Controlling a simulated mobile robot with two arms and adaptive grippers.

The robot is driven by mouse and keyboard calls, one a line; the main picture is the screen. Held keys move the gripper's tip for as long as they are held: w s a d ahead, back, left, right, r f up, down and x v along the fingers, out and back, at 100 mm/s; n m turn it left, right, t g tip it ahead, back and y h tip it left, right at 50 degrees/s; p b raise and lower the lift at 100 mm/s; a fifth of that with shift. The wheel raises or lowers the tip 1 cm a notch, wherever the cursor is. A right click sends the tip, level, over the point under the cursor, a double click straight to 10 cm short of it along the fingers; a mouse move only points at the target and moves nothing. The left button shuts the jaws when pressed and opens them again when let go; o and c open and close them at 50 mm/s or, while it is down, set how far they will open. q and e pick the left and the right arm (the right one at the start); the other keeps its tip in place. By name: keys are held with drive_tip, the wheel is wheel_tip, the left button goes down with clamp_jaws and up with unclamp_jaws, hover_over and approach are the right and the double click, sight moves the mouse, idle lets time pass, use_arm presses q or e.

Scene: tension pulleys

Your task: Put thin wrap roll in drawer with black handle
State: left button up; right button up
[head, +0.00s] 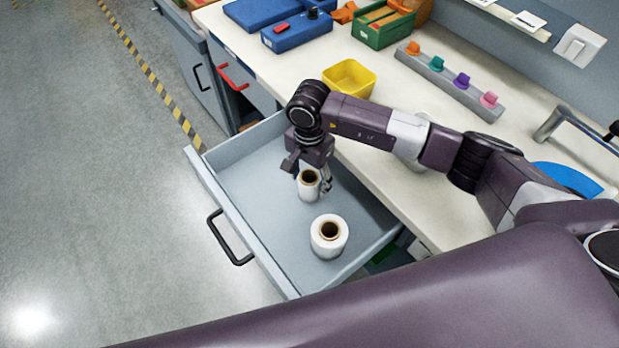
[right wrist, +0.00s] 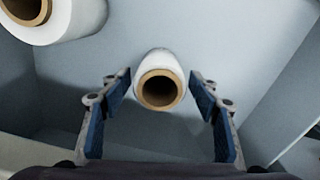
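The thin wrap roll (head: 308,190), white with a brown core, stands upright inside the open drawer with the black handle (head: 229,238). In the right wrist view the thin roll (right wrist: 160,78) is between the two blue-padded fingers. My right gripper (head: 309,174) is open, low in the drawer, with a finger on each side of the roll and visible gaps. A thicker wrap roll (head: 329,238) stands upright nearer in the same drawer, and part of it shows at the upper left of the right wrist view (right wrist: 66,20). My left gripper is not in view.
A drawer with a red handle (head: 231,77) is beside it, closed. The worktop (head: 385,150) above holds a yellow bin (head: 349,77), blue boxes (head: 297,33), a green box (head: 382,30) and a rack of coloured pieces (head: 450,82). The left part of the drawer floor is free.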

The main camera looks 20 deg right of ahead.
drive_tip(key=shift+r, duration=0.2)
wheel_tip(320, 180, up, 12)
drive_tip(key=b, duration=0.2)
idle(0.3)
